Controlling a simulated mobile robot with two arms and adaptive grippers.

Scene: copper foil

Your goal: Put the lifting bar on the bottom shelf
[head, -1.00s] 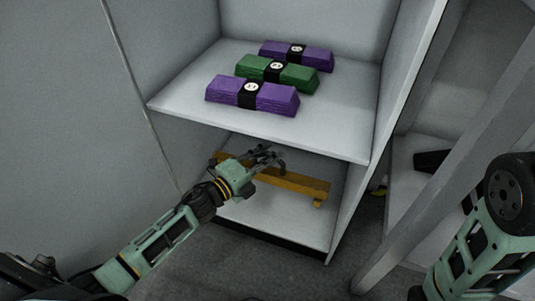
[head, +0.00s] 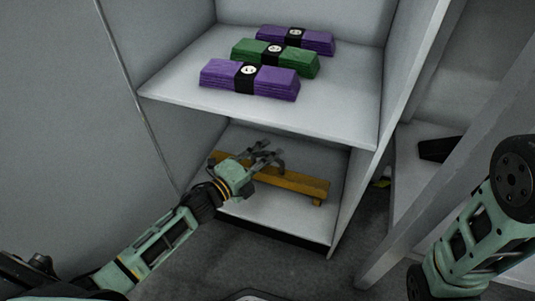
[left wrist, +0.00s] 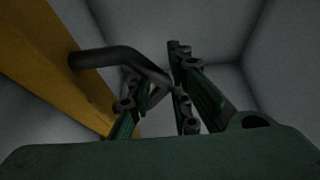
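The lifting bar (head: 290,181) is a long yellow-orange bar with a dark bent handle. It lies on the bottom shelf (head: 270,208) of the white cabinet, its right end on a small foot. My left gripper (head: 266,153) reaches into the compartment at the bar's handle, with its fingers apart. In the left wrist view the bar (left wrist: 62,62) runs down the left side, and its black handle (left wrist: 112,56) reaches toward the gap between the fingers (left wrist: 160,92). Whether the fingers touch the handle is unclear. My right gripper is out of view; only my right arm shows.
The upper shelf (head: 330,115) sits above my left gripper and holds two purple bundles (head: 250,80) (head: 295,40) and a green bundle (head: 275,58). Cabinet side walls bound the compartment. A grey slanted post (head: 445,200) stands at right, with a dark object (head: 440,149) behind it.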

